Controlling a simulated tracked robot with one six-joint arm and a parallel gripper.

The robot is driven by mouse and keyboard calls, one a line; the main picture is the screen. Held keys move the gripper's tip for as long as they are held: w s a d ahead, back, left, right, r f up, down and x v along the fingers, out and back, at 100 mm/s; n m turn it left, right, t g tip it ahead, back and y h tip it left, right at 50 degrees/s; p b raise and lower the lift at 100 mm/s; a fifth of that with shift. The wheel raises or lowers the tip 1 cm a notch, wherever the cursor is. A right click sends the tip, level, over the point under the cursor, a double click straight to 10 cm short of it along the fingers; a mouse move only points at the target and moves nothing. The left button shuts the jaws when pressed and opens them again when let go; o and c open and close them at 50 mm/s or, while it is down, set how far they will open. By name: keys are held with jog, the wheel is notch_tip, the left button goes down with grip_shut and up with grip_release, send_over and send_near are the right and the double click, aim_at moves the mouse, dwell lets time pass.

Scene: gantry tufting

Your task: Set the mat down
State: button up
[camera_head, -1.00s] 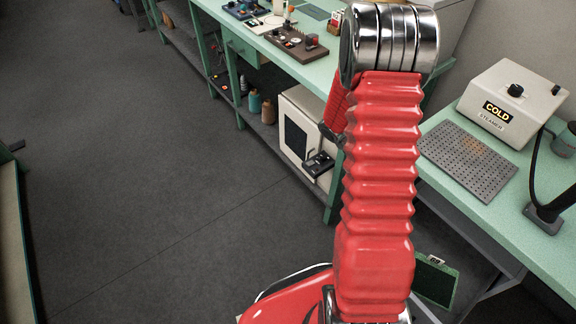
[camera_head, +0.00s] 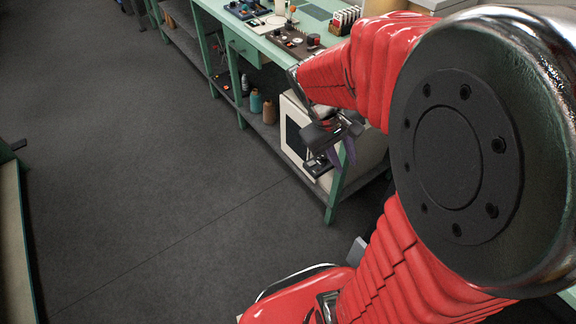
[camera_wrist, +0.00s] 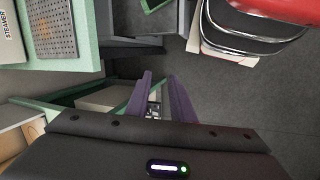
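My gripper (camera_head: 344,160) hangs in front of the green bench in the head view. I cannot make out a mat between the fingers or pick one out for certain elsewhere. A grey perforated plate (camera_wrist: 52,27) lies on a green tabletop at the upper left of the wrist view, beside the steamer (camera_wrist: 9,24). In the head view my arm hides that tabletop.
The green bench (camera_head: 250,38) carries tools and a rack of small cards (camera_head: 345,19). Thread cones (camera_head: 268,112) and a pale cabinet (camera_head: 293,112) stand on its lower shelf. A dark green-edged piece (camera_wrist: 153,5) shows at the wrist view's top. Open grey floor (camera_head: 120,150) lies left.

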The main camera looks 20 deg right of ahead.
jog(key=s+a+r+t+y, duration=0.2)
jog(key=a+r, duration=0.3)
jog(key=a, duration=0.3)
jog(key=s+a+r+t+y, duration=0.2)
jog(key=a+r+t, duration=0.2)
jog(key=a, duration=0.4)
jog(key=shift+s+a+r+t, duration=0.3)
jog(key=shift+s+r+t, duration=0.1)
jog(key=shift+r, duration=0.5)
jog(key=shift+a, duration=0.15)
